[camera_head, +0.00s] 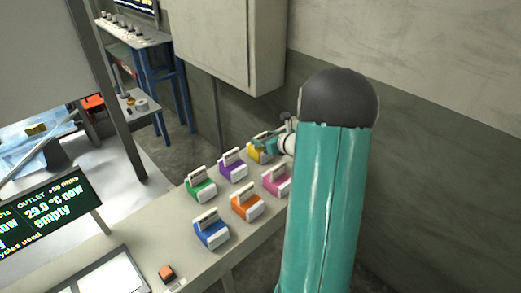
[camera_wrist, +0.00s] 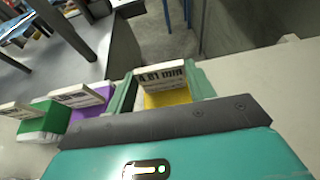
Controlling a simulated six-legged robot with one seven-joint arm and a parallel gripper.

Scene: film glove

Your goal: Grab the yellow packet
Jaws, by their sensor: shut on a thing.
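The yellow packet (camera_head: 256,155) is at the far end of the row on the bench, partly hidden by my gripper in the head view. In the head view my gripper (camera_head: 268,143) reaches in from the right. Whether the packet touches the bench cannot be told.
Purple (camera_head: 233,170), green (camera_head: 201,189), pink (camera_head: 275,182), orange (camera_head: 246,205) and blue (camera_head: 211,232) packets stand near it on the bench (camera_head: 180,225). A wall cabinet (camera_head: 225,45) hangs behind. An orange button (camera_head: 167,272) and a display (camera_head: 45,212) are at the front left.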

